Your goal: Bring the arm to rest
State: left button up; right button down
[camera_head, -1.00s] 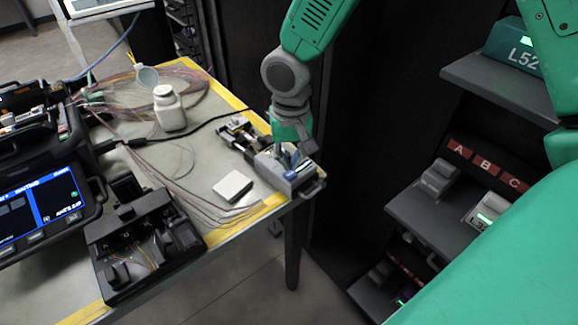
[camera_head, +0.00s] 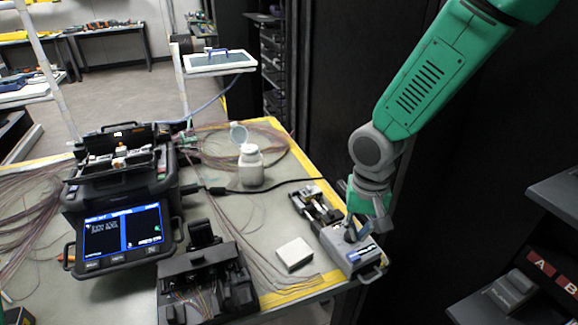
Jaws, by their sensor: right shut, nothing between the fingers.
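My right arm comes in from the upper right, green with a grey joint. My right gripper (camera_head: 364,222) is over the grey box-shaped device (camera_head: 345,255) at the table's right corner. The fingers are small and partly hidden against the device, and they hold nothing. I cannot tell whether they touch it. My left gripper is not in the picture.
The table (camera_head: 232,212) holds a fusion splicer (camera_head: 122,225) with a lit screen, a black tool unit (camera_head: 205,280), a white bottle (camera_head: 251,167), a white block (camera_head: 294,254) and loose fibres (camera_head: 260,140). A dark shelf (camera_head: 500,300) stands at right.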

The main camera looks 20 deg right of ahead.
jog(key=s+d+f+n+b, duration=0.1)
jog(key=s+f+n, duration=0.4)
jog(key=s+f, duration=1.5)
jog(key=s, duration=0.2)
jog(key=shift+s+f+n+t+b, duration=0.3)
jog(key=shift+f+b, duration=0.05)
jog(key=shift+b, duration=0.05)
jog(key=shift+w+d, duration=0.1)
dwell(0.6)
